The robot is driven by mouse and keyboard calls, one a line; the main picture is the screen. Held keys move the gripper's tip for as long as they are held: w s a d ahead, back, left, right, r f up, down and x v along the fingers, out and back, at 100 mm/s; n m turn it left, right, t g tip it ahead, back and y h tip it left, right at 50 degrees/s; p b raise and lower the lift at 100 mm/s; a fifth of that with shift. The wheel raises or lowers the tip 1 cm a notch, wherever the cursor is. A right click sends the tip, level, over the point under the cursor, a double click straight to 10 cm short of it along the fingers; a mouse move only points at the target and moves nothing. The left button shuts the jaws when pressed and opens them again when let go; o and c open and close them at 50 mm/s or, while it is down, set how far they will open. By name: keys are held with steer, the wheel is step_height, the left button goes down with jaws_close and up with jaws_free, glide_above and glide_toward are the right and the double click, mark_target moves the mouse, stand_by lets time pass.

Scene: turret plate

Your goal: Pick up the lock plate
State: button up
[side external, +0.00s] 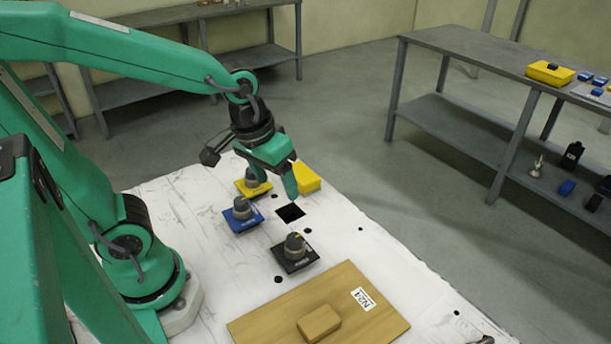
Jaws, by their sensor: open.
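Three square plates with grey turret knobs sit on the white worktable (350,235): a yellow one (264,187), a blue one (241,227) and a black one (295,266). I cannot tell which piece is the lock plate. My gripper (272,180) is open, pointing down over the far part of the table, near the yellow plate. One green finger shows clearly to the right of the yellow plate's knob; the other is largely hidden. I see nothing held.
A yellow block (306,178) lies just right of my gripper. A square black opening (290,212) and several small round holes are in the tabletop. A wooden board (360,300) with a wooden block (318,323) lies at the front. Benches stand behind.

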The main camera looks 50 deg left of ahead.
mark_target(294, 237)
steer(key=d+f+g, duration=0.1)
steer(key=f, duration=0.1)
steer(key=w+d+f+n, duration=0.1)
steer(key=f, duration=0.2)
steer(key=d+f+n+g, duration=0.1)
steer(key=f, duration=0.1)
steer(key=shift+w+d+f+g, duration=0.15)
steer(key=shift+w+f+g, duration=0.1)
steer(key=shift+g, duration=0.05)
steer(key=shift+f, duration=1.3)
steer(key=shift+f, duration=0.1)
steer(key=shift+w+f, duration=0.15)
steer(key=shift+f, duration=2.35)
steer(key=c, duration=1.3)
